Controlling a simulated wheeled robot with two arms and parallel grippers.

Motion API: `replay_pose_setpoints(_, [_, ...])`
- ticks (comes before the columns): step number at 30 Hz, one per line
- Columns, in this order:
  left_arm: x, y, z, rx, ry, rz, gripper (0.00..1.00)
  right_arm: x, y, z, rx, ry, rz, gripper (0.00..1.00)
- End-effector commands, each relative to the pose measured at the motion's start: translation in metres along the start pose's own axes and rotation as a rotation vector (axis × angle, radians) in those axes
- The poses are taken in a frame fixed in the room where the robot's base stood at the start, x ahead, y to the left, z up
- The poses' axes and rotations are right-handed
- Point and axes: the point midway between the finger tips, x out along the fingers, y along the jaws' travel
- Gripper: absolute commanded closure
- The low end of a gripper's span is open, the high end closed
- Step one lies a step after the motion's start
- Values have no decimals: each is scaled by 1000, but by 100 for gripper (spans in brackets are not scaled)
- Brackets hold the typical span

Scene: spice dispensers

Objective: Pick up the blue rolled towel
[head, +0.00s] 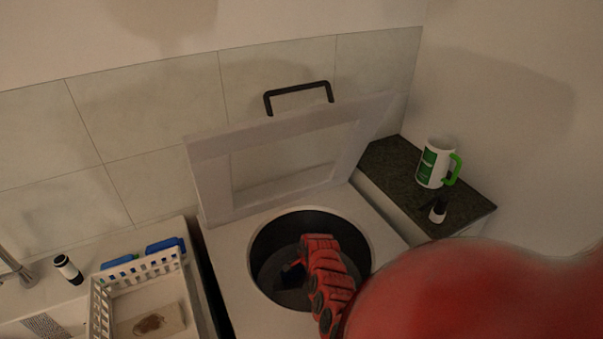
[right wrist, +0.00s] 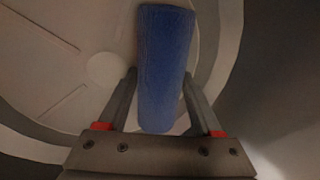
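The blue rolled towel (right wrist: 163,65) shows in the right wrist view as a long cylinder against a pale round surface with raised lines. My right gripper (right wrist: 160,80) has one finger on each side of the towel, and its fingers are spread. Whether they touch the towel is not clear. In the head view my red right arm reaches down into a round dark opening (head: 263,250) in a white unit, and the right gripper (head: 292,273) is dim inside it. The towel is hard to make out there. My left gripper is not in view.
A raised white lid (head: 209,170) with a black handle stands behind the opening. A white mug with a green handle (head: 434,165) and a small black-and-white dispenser (head: 438,212) stand on a dark counter at right. A white rack (head: 101,309) and another dispenser (head: 68,269) are at left.

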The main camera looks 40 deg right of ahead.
Motion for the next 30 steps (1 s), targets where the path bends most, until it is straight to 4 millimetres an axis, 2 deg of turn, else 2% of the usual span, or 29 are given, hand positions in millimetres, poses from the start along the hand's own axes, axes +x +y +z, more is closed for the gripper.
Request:
replay_pose_setpoints(1, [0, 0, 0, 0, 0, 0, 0, 0, 0, 0, 0, 0, 0, 45])
replay_pose_setpoints(9, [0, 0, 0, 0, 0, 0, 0, 0, 0, 0, 0, 0, 0, 94])
replay_pose_setpoints(10, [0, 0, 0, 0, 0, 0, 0, 0, 0, 0, 0, 0, 0, 96])
replay_pose_setpoints(22, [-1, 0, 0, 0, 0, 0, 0, -3, -2, 0, -1, 1, -2, 97])
replay_pose_setpoints(30, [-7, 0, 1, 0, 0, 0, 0, -24, -8, 1, 2, 0, -4, 97])
